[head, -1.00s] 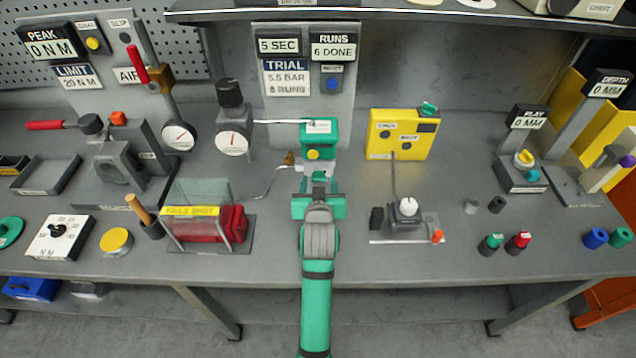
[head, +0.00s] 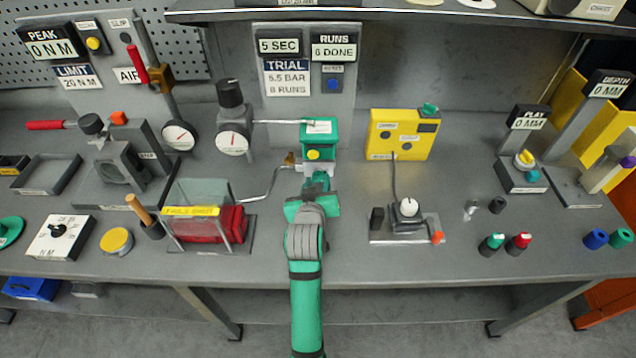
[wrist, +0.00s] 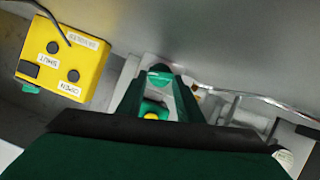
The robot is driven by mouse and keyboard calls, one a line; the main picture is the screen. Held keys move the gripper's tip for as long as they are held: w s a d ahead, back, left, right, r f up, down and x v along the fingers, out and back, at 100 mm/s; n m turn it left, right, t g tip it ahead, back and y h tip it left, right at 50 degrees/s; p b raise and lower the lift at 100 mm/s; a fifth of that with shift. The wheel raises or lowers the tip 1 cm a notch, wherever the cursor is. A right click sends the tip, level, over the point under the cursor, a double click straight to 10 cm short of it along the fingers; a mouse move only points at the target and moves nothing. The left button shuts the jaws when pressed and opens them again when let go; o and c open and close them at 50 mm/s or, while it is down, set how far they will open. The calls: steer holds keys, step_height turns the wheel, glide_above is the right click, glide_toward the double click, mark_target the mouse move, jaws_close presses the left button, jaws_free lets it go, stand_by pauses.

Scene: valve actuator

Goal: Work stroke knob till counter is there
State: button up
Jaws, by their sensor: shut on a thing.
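The runs counter (head: 333,46) reads 6 DONE. The trial card (head: 288,78) reads 5.5 BAR and 8 RUNS. The green actuator (head: 319,132) stands below the panel with a yellow round part (head: 313,155) on its front. My gripper (head: 318,176) is at the actuator's front, just below the yellow part, shut on the stroke knob. The fingers hide most of that knob. In the wrist view my gripper (wrist: 160,95) has its green fingers on either side of the line to the yellow part (wrist: 152,114).
A round gauge (head: 232,143) with a black knob on top stands left of the actuator, joined by a thin pipe. A yellow box (head: 400,134) with OPEN and SHUT labels stands to the right. A clear-sided stand (head: 202,222) is at the left of my arm.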

steer(key=shift+a+f+n+h, duration=0.15)
steer(key=shift+a+n+h, duration=0.1)
steer(key=shift+n+h, duration=0.7)
steer(key=shift+a+f+n+t+h, duration=0.1)
steer(key=shift+n+t+h, duration=0.25)
steer(key=shift+n, duration=0.7)
steer(key=o, duration=1.1)
steer(key=shift+a, duration=0.1)
